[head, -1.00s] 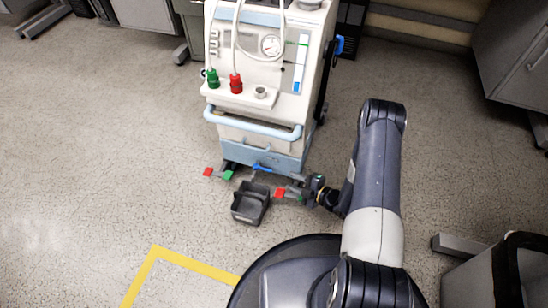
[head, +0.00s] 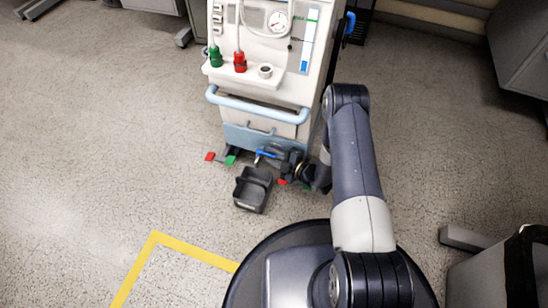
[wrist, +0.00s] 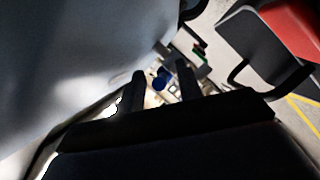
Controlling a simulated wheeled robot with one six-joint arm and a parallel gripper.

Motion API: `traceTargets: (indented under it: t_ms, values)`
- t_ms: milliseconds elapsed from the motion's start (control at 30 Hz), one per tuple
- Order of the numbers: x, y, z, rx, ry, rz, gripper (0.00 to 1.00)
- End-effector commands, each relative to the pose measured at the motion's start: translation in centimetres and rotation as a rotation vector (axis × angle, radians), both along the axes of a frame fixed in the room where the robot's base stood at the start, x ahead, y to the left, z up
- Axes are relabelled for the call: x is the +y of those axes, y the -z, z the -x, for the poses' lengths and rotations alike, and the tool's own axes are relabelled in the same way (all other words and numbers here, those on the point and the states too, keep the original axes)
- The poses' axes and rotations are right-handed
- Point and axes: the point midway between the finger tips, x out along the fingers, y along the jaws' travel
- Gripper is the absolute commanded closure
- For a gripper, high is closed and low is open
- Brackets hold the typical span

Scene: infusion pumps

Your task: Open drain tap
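The drain tap is a small blue lever (head: 267,153) low on the front of the white and pale-blue machine (head: 262,138), just above the floor. My gripper (head: 281,157) is low, right beside the lever's right end in the head view. In the wrist view my two dark fingers stand apart, so my gripper (wrist: 161,72) is open. A round blue part (wrist: 162,80), probably of the tap, shows between and beyond the fingertips. Contact cannot be told. My gripper and wrist hide part of the machine's lower right.
A dark open bin (head: 253,189) sits on the floor before the machine. A red pedal (head: 210,156) and a green one (head: 231,159) are left of the tap; another red pedal (head: 282,182) is partly hidden by my arm. Floor to the left is clear.

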Motion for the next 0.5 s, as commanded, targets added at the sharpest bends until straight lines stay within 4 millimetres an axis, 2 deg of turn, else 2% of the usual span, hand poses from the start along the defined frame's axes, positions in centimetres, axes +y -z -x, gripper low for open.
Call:
traceTargets:
  t_ms: [300, 500]
  values:
    - [0.24, 0.01, -0.19, 0.000, 0.000, 0.000, 0.66]
    - [0.21, 0.01, -0.17, 0.000, 0.000, 0.000, 0.83]
